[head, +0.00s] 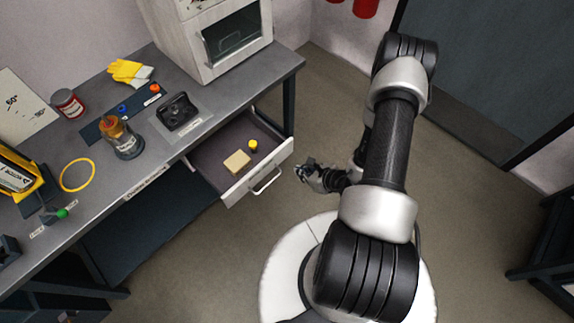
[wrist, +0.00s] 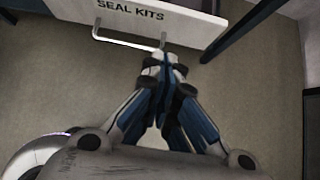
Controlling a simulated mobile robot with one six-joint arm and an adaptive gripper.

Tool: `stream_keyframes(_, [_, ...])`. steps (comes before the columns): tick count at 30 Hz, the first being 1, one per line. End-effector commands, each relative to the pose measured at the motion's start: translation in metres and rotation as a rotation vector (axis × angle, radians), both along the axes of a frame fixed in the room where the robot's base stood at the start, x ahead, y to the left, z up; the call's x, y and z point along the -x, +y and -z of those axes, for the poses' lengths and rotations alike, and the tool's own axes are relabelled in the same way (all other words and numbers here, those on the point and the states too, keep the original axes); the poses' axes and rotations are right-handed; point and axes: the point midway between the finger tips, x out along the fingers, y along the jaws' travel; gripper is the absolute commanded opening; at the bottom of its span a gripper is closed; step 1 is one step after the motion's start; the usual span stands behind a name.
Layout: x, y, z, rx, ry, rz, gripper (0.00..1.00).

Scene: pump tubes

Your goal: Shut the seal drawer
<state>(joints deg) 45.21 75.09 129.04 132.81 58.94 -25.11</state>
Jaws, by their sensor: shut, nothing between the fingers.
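The seal drawer (head: 258,172) is pulled out from under the bench in the head view, with its white front and bar handle facing my arm. A tan block (head: 237,162) and a small yellow item (head: 253,146) lie inside it. In the wrist view the drawer front (wrist: 190,22) reads "SEAL KITS", and its white handle (wrist: 130,42) is at the upper left. My gripper (head: 308,168) is just right of the drawer front in the head view. In the wrist view my gripper (wrist: 165,60) is shut and empty, its fingertips close to the drawer front beside the handle's right end; contact cannot be told.
The bench (head: 90,200) carries a white cabinet (head: 215,40), a black device (head: 178,112), a glass jar (head: 122,140) and yellow gloves (head: 130,72). A bench leg (head: 289,105) stands by the drawer's far side. The floor (head: 330,80) around the drawer is clear.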

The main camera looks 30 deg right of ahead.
Motion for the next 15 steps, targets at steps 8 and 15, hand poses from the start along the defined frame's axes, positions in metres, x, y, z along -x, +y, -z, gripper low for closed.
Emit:
stream_keyframes(8, [-0.033,0.012,0.037,0.001,-0.002,-0.008,0.0])
stream_keyframes(15, [-0.067,0.023,0.072,0.001,-0.004,-0.009,0.0])
